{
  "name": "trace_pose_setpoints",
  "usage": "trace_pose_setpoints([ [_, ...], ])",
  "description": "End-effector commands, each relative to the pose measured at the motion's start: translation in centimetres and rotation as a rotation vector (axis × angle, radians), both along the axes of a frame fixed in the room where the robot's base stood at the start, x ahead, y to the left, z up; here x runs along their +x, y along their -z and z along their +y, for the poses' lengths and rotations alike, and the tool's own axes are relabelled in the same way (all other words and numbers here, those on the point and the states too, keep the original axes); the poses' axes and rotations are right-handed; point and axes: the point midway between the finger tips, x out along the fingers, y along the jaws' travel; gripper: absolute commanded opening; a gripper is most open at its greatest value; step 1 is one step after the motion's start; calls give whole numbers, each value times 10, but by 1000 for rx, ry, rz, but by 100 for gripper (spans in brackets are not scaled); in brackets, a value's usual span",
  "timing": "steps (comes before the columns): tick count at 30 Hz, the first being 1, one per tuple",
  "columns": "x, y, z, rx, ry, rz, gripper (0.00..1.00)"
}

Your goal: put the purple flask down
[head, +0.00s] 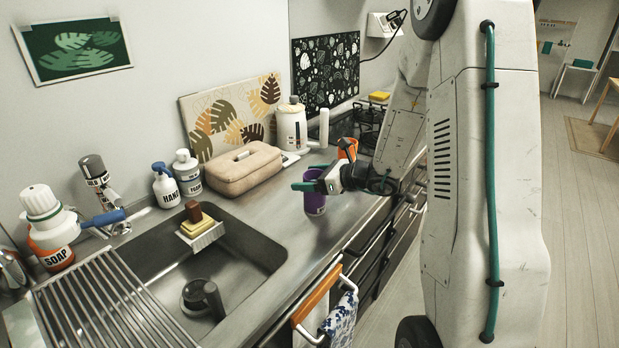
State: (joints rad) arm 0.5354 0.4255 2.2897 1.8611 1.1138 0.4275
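The purple flask (315,204) is upright at the counter's front part, right of the sink. My gripper (311,182) reaches in from the right, with its green fingers around the flask's upper part, and looks shut on it. The fingers and wrist hide some of the flask's top. The flask's base is at or very close to the grey counter (275,208); I cannot tell whether it touches.
The sink (255,243) lies left of the flask. A beige case (236,168), a white kettle (291,130) and soap bottles (188,174) stand along the wall. An orange object (347,148) is behind my wrist. Bare counter surrounds the flask's left and front.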

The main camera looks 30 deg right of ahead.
Motion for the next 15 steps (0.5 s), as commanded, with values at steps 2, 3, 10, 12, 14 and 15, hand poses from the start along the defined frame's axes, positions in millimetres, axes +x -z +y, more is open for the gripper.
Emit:
trace_pose_setpoints([
  [2, 0, -1, 0, 0, 0, 0, 82],
  [3, 0, -2, 0, -1, 0, -1, 82],
  [10, -26, -13, -18, 0, 5, 0, 82],
  [12, -38, -18, -27, -1, 6, -2, 82],
  [14, -49, -22, -34, -1, 6, -1, 82],
  [15, -56, -24, -38, -1, 5, -1, 82],
])
